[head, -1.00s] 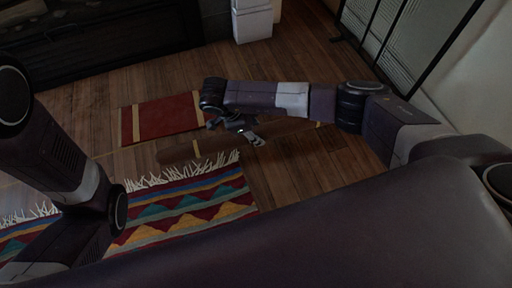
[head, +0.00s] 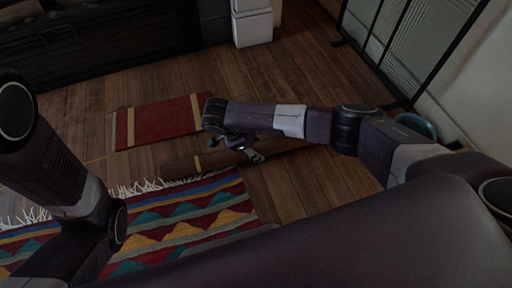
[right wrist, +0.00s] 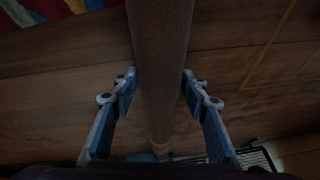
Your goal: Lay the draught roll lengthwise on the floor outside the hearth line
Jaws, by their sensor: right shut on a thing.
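My left gripper is out of view.
A red mat (head: 165,121) with pale bands lies beyond the roll. A striped rug (head: 185,217) lies on the near side. A dark hearth (head: 100,35) and a white block (head: 252,24) stand at the back. A black-framed screen (head: 405,45) stands at right. Wooden floor is open between.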

